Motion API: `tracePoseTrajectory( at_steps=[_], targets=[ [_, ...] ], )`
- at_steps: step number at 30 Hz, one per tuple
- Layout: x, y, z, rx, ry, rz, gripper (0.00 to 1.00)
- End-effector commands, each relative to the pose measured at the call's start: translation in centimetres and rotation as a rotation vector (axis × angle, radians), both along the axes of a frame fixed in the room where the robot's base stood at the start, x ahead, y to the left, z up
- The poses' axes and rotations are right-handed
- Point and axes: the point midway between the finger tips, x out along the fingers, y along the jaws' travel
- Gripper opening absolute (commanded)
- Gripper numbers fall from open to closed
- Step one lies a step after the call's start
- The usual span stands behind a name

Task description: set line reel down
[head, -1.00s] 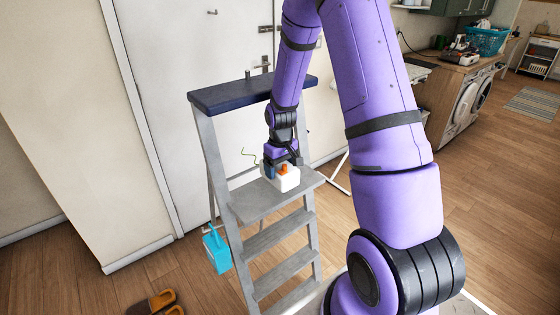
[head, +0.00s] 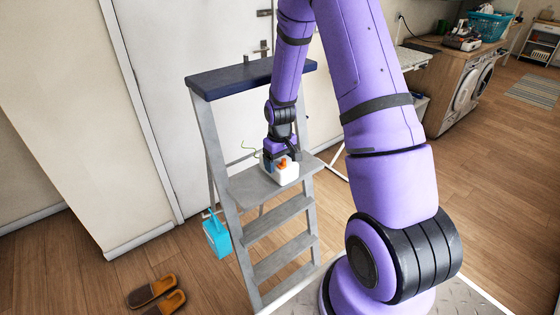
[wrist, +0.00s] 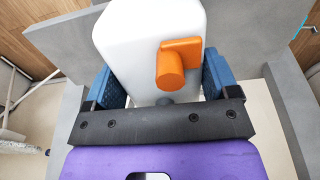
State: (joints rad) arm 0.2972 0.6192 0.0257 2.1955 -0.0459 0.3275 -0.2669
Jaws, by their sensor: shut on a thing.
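The line reel is a white rounded block (head: 287,175) with an orange crank-like knob. It is at the upper step (head: 250,190) of the grey stepladder; I cannot tell whether its base touches the step. My gripper (head: 281,162) reaches down from above and is shut on the reel. In the wrist view the reel (wrist: 125,45) sits between the blue fingers of my gripper (wrist: 160,85), with the orange knob facing the camera. The finger contact is partly hidden.
The stepladder's dark blue top (head: 240,80) rises behind the step, close to my arm. A turquoise container (head: 216,238) hangs at the ladder's left side. Brown slippers (head: 155,292) lie on the floor. A washing machine (head: 468,92) stands far right.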

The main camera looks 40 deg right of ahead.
Motion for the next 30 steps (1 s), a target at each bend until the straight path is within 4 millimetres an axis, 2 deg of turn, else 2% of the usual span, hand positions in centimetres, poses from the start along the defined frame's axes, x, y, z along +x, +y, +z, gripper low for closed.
tracePoseTrajectory(
  at_steps=[20, 21, 22, 23, 30],
  targets=[
    [0.0, 0.0, -1.1, 0.0, -0.001, 0.0, 0.41],
    [0.0, 0.0, -1.1, 0.0, -0.001, 0.0, 0.9],
    [0.0, 0.0, -1.1, 0.0, -0.001, 0.0, 0.97],
    [0.0, 0.0, -1.1, 0.0, -0.001, 0.0, 1.0],
    [0.0, 0.0, -1.0, 0.0, 0.0, 0.0, 1.0]
  ],
)
